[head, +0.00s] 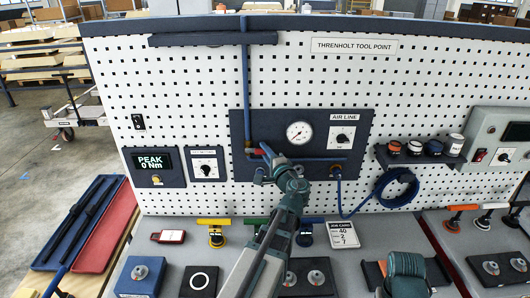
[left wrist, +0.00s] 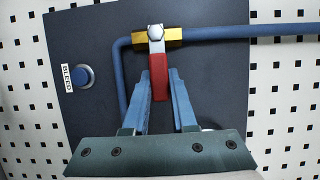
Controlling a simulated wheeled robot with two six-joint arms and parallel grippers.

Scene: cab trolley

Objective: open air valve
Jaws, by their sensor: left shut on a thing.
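The air valve is on the dark AIR LINE panel (head: 365,125). In the left wrist view it has a brass body (left wrist: 173,36) on a blue pipe (left wrist: 245,32) and a red handle (left wrist: 160,84). The handle stands square across the pipe. In the head view the red handle (head: 257,152) shows small at the foot of the vertical pipe (head: 245,85). My left gripper (left wrist: 159,88) is shut on the handle, its blue fingers on either side of it. In the head view the left gripper (head: 264,164) is partly hidden by its own wrist.
A round gauge (head: 299,132) and a switch plate (head: 342,138) sit right of the valve. A blue bleed button (left wrist: 83,77) is near it. A coiled blue hose (head: 397,187) hangs at the right. The bench below holds several tools and blocks, with a job card (head: 343,234).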

